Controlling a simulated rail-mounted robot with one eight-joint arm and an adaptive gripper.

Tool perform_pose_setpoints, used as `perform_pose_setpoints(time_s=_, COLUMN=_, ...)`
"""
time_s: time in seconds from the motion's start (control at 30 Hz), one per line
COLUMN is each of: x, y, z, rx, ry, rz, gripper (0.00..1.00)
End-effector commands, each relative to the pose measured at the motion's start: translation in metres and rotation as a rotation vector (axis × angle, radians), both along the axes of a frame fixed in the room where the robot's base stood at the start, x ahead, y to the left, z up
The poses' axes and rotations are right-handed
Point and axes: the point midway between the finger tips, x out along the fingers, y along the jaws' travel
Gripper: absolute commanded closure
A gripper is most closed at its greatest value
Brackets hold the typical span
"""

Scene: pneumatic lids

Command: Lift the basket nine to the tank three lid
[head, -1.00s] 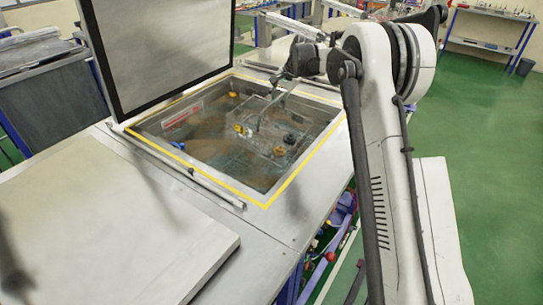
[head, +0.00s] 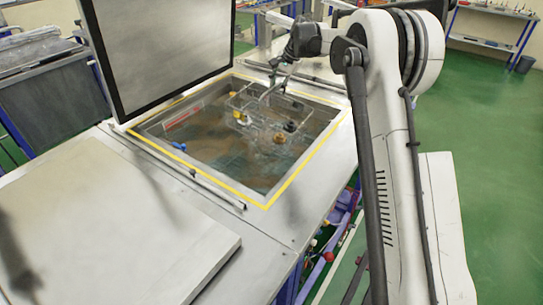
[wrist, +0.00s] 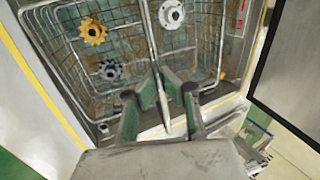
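A wire basket (head: 262,121) holds a few gear-like parts and hangs over the open tank (head: 228,185). It also fills the upper part of the wrist view (wrist: 205,60). My gripper (head: 268,92) is above it. In the wrist view my gripper's green-padded fingers (wrist: 160,90) are closed around the basket's thin handle bar. An open lid (head: 165,50), a big grey panel with a dark frame, stands upright at the tank's left back side. A flat closed lid (head: 110,225) lies in the left foreground. No numbers are readable on basket or lids.
A yellow line borders the tank opening. A metal bar (head: 185,170) runs along its left edge. A dark tank (head: 50,100) stands at the far left. Green floor (head: 480,170) is free on the right, with a workbench (head: 485,35) behind.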

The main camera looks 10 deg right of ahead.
Motion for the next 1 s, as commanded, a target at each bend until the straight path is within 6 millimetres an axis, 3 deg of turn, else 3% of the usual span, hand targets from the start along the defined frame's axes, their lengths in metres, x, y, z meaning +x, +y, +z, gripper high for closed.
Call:
perform_pose_setpoints(time_s=0.7, x=0.0, y=0.0, z=0.053, rx=0.001, ry=-0.001, rz=0.0, gripper=1.0)
perform_pose_setpoints(time_s=1.0, x=0.0, y=0.0, z=0.06, rx=0.001, ry=-0.001, rz=0.0, gripper=1.0)
